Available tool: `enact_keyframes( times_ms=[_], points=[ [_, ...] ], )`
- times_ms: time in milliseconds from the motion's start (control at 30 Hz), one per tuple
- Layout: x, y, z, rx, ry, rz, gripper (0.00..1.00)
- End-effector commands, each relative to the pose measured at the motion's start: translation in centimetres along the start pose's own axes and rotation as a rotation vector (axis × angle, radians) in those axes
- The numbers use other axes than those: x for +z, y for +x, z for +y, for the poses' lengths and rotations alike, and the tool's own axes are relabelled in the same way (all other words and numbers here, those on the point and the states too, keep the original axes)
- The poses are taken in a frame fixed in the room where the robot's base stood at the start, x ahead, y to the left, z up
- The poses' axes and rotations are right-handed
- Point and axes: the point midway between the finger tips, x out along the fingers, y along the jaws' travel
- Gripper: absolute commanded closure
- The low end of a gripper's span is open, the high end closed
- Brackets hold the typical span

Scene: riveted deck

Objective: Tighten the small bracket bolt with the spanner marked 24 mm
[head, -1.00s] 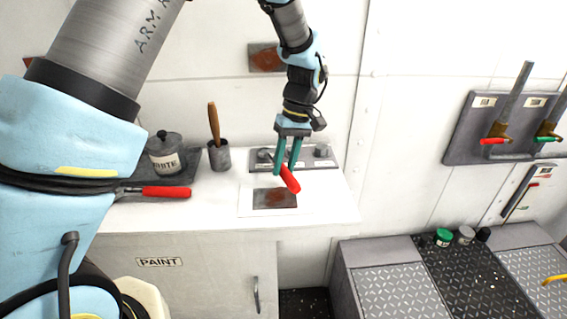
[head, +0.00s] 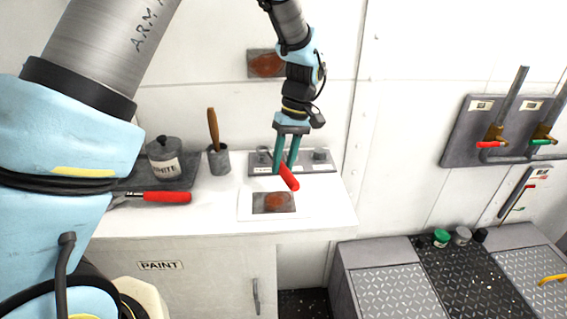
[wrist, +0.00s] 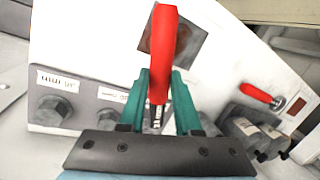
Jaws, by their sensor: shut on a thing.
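My gripper (head: 285,172) is shut on a red-handled tool (head: 289,177), held above the white counter by the bracket plate. In the wrist view the red handle (wrist: 164,55) sticks out between the green fingers, with a short metal shank below it. The wrist view shows a large hex bolt (wrist: 52,109) beside a label too small to read.
A rust-marked plate (head: 273,203) lies in front on the counter. Valves (head: 492,144) are on the right wall. The counter's front right is clear.

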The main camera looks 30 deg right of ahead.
Motion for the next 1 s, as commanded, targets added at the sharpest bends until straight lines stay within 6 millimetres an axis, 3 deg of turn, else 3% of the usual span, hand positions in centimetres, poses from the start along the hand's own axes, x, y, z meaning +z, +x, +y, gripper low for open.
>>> enact_keyframes(
  times_ms=[633, 1000],
  points=[
    [0.2, -2.6, -0.7, 0.0, 0.0, 0.0, 1.0],
    [0.2, -2.7, -0.7, 0.0, 0.0, 0.0, 1.0]
  ],
)
